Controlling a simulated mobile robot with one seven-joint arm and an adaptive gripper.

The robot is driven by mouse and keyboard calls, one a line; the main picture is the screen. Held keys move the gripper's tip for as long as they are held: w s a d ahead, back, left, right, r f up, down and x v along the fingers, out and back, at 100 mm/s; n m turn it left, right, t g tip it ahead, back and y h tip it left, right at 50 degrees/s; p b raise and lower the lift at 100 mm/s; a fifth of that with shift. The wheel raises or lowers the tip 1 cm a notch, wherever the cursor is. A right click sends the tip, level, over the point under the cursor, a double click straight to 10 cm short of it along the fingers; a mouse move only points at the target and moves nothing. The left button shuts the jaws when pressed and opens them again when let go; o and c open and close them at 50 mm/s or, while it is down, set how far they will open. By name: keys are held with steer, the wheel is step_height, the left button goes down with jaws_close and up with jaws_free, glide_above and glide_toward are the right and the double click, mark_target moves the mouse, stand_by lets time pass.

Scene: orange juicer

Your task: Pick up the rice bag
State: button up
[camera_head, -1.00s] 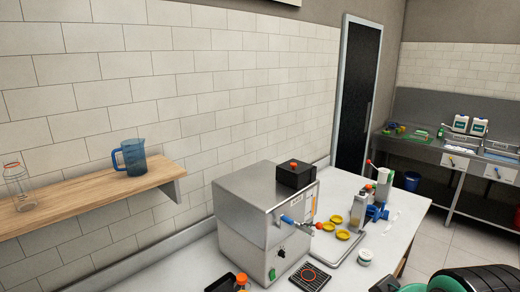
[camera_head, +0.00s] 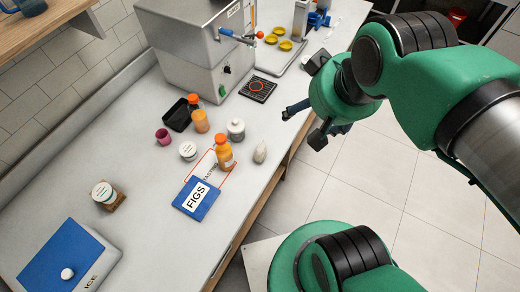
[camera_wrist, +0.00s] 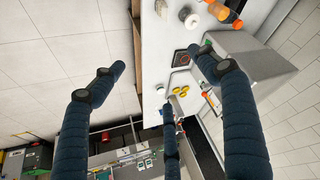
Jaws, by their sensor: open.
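A small pale grey-white bag (camera_head: 260,152), which looks like the rice bag, stands near the counter's front edge in the head view. It also shows at the top of the wrist view (camera_wrist: 161,8), partly cut off. No print on it can be read. My gripper (camera_head: 301,129) is open and empty, above and to the right of the bag in the head view, out past the counter edge. In the wrist view its dark fingers (camera_wrist: 158,75) are spread wide with nothing between them. The gripper is apart from the bag.
A lidded grey jar (camera_head: 236,130) and an orange bottle (camera_head: 224,152) stand close to the bag. The floor right of the counter is clear.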

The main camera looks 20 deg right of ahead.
steer(key=shift+c, duration=0.7)
steer(key=w+a+f+n+g+b, duration=0.1)
steer(key=w+f+n, duration=0.2)
steer(key=w+f, duration=0.3)
steer(key=w+a+f+n+g, duration=0.2)
steer(key=w+f, duration=0.5)
steer(key=w+a+f+n+g, duration=0.1)
steer(key=w+f, duration=0.1)
steer(key=f, duration=0.4)
steer(key=w+a+f+n, duration=0.1)
steer(key=w+f+n, duration=0.1)
steer(key=f, duration=0.5)
steer(key=w+a+f+n+g+b, duration=0.1)
steer(key=w+f+n, duration=0.1)
steer(key=f, duration=0.5)
steer(key=shift+a+f+g, duration=0.1)
steer(key=shift+a+g, duration=0.05)
steer(key=shift+g, duration=0.15)
steer(key=shift+f, duration=0.25)
